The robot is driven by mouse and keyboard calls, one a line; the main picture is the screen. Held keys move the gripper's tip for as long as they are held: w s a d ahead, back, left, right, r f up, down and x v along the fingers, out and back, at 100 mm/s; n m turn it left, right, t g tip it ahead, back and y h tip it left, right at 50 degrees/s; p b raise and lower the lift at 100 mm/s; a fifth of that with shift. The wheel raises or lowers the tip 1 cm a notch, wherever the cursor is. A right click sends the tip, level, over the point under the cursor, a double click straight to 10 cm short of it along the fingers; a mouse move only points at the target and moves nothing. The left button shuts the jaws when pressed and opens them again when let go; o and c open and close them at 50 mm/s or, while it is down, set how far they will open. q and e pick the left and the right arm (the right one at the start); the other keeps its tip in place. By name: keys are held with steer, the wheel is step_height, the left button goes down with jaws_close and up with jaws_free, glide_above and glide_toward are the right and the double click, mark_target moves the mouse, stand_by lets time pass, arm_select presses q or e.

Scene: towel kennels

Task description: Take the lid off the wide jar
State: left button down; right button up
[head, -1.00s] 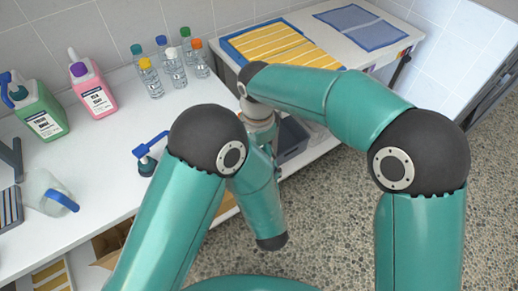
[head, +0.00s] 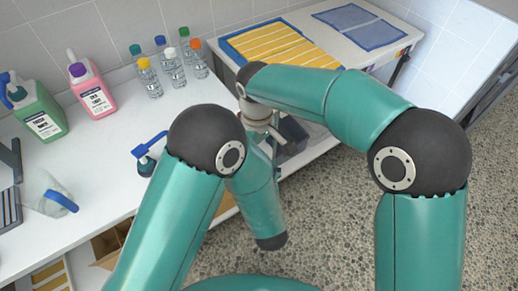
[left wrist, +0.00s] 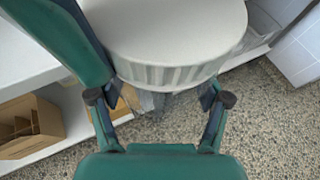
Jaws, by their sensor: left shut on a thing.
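In the left wrist view a broad, pale round lid (left wrist: 175,28) with a ribbed rim fills the upper middle. A little of the clear wide jar (left wrist: 150,101) shows below the rim. My left gripper (left wrist: 162,96) has a finger on each side, shut on the jar just under the lid; the lid hides part of the contact. In the head view my left forearm hides the left gripper. The right arm reaches in from the right, and my right gripper (head: 272,132) points down past the table edge, small and partly covered, its opening unclear.
A grey bin (head: 292,128) stands behind my right gripper. Pebbled floor (head: 340,220) lies open at right.

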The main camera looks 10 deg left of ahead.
steer(key=n, duration=0.6)
steer(key=shift+w+n, duration=0.2)
steer(key=shift+n, duration=0.1)
steer(key=o, duration=1.3)
steer(key=shift+s, duration=0.15)
steer(key=shift+s+r, duration=0.1)
